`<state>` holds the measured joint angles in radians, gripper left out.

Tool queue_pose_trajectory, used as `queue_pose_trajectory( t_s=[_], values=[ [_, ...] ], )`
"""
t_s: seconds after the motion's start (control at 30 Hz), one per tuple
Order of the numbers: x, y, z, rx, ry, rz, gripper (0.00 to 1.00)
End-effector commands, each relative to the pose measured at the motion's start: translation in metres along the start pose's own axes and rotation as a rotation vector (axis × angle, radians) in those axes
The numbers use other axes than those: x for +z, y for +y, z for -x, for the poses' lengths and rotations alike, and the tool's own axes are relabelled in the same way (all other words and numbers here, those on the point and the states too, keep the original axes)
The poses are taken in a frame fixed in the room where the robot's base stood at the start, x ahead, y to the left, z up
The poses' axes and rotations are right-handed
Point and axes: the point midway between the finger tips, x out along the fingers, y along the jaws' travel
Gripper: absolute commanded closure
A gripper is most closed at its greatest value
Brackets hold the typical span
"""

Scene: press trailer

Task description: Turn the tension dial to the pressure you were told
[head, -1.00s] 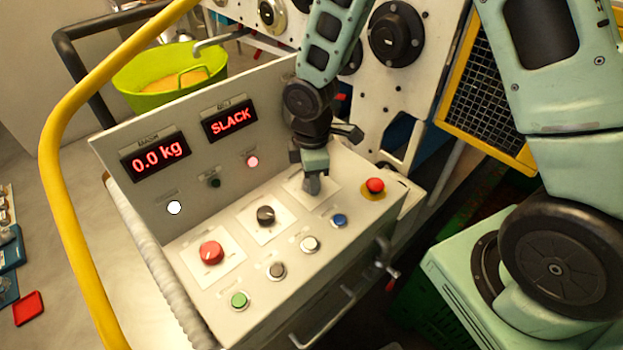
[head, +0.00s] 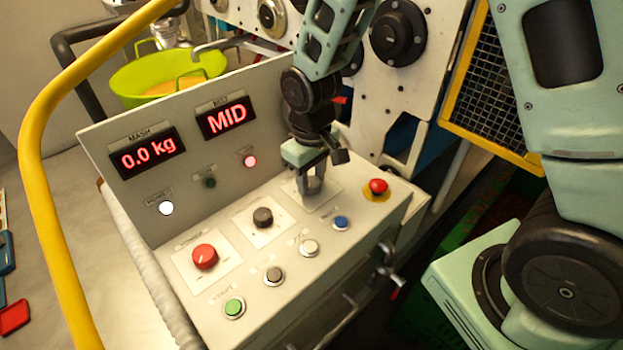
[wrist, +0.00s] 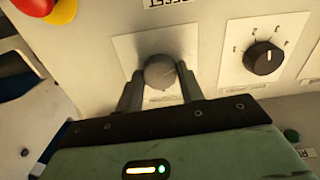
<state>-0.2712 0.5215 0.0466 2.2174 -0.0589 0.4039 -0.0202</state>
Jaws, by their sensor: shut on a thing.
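In the wrist view my gripper (wrist: 160,88) is shut on a grey round dial (wrist: 159,71) on a white plate, one finger on each side of it. In the head view my gripper (head: 310,185) reaches down onto the rightmost dial plate (head: 325,198) of the panel, and hides the dial there. The right display (head: 226,116) reads MID in red. The left display (head: 148,152), marked MASH, reads 0.0 kg.
A black dial (head: 263,217) and a red dial (head: 205,256) sit left of my gripper. A red emergency button (head: 378,187) is close on its right. Green (head: 234,307), grey, white and blue (head: 341,222) buttons line the front. A yellow rail (head: 32,140) curves at left.

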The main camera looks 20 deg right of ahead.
Motion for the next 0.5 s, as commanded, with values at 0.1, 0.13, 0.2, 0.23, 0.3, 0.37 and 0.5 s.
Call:
queue_pose_trajectory(
  t_s=[0.1, 0.13, 0.2, 0.23, 0.3, 0.37, 0.5],
  values=[
    [-0.0009, -0.0005, -0.0003, 0.000, 0.003, -0.108, 0.85],
    [-0.0008, -0.0005, -0.0003, 0.000, 0.002, -0.137, 0.85],
    [-0.0007, -0.0002, -0.0001, 0.000, 0.002, -0.198, 0.85],
    [-0.0007, -0.0002, 0.0000, 0.000, 0.002, -0.224, 0.85],
    [-0.0007, -0.0004, 0.0002, 0.000, 0.002, -0.281, 0.85],
    [-0.0007, -0.0001, 0.0003, 0.000, 0.002, -0.325, 0.85],
    [-0.0007, -0.0001, 0.0005, 0.000, 0.002, -0.415, 0.85]
  ],
)
